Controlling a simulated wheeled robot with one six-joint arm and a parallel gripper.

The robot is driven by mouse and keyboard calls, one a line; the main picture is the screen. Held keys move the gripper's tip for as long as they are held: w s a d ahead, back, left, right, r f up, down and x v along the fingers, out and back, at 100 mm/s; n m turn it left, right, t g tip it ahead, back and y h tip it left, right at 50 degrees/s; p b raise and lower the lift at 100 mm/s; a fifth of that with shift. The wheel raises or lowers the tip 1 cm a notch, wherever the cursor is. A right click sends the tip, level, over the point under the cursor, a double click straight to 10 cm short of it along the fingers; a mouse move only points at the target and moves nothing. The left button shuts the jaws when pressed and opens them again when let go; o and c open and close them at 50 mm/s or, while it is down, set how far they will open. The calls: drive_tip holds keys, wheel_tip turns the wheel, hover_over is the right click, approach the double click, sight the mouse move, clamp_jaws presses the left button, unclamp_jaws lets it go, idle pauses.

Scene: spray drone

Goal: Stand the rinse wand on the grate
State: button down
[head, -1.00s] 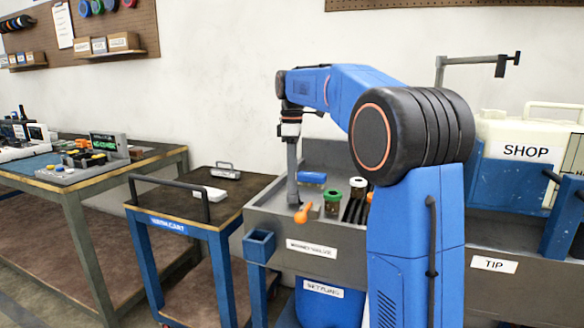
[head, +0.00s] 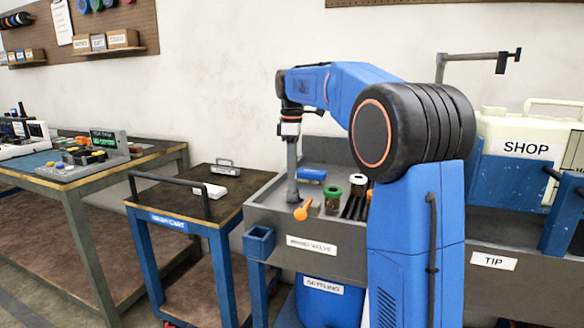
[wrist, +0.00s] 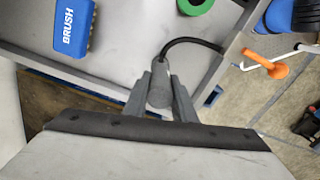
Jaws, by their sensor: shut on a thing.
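My gripper (wrist: 161,93) is shut on the rinse wand (wrist: 160,91), a grey cylinder seen end-on between the two fingers in the wrist view. A black hose (wrist: 183,41) curves from it toward the sink edge. In the head view, the wand (head: 292,186) hangs upright below my wrist, near the left end of the grey sink. I cannot tell whether its lower end touches anything. The grate, seen as dark slats (head: 356,207), lies to the right of the wand, partly hidden by my arm.
A blue brush (wrist: 77,26) lies in the sink. An orange valve handle (head: 303,210) sticks up at the front edge. The wash cart (head: 180,220) stands left.

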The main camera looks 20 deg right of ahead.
drive_tip(key=c, duration=1.4)
unclamp_jaws()
wheel_tip(320, 180, up, 17)
drive_tip(key=s+a+f+m+t, duration=0.1)
drive_tip(key=s+a+f+m, duration=0.15)
drive_tip(key=s, duration=0.35)
drive_tip(key=s+a+f+m+t, duration=0.1)
drive_tip(key=s+f, duration=0.3)
drive_tip(key=s, duration=0.3)
drive_tip(key=s+a+f+m, duration=0.1)
drive_tip(key=s+f+m, duration=0.1)
drive_tip(key=s+f, duration=0.3)
drive_tip(key=s+a+f+m+t, duration=0.1)
drive_tip(key=s+f+m, duration=0.1)
drive_tip(key=s+f, duration=0.5)
drive_tip(key=s+a+f+m+t, duration=0.1)
drive_tip(key=s+f+m, duration=0.1)
drive_tip(key=s+f, duration=0.5)
drive_tip(key=s+a+f+m, duration=0.1)
drive_tip(key=s+f+m, duration=0.1)
drive_tip(key=s+f, duration=0.6)
wheel_tip(320, 180, down, 2)
drive_tip(key=shift+f+m+t, duration=0.1)
drive_tip(key=shift+m+t, duration=0.15)
drive_tip(key=shift+t, duration=0.15)
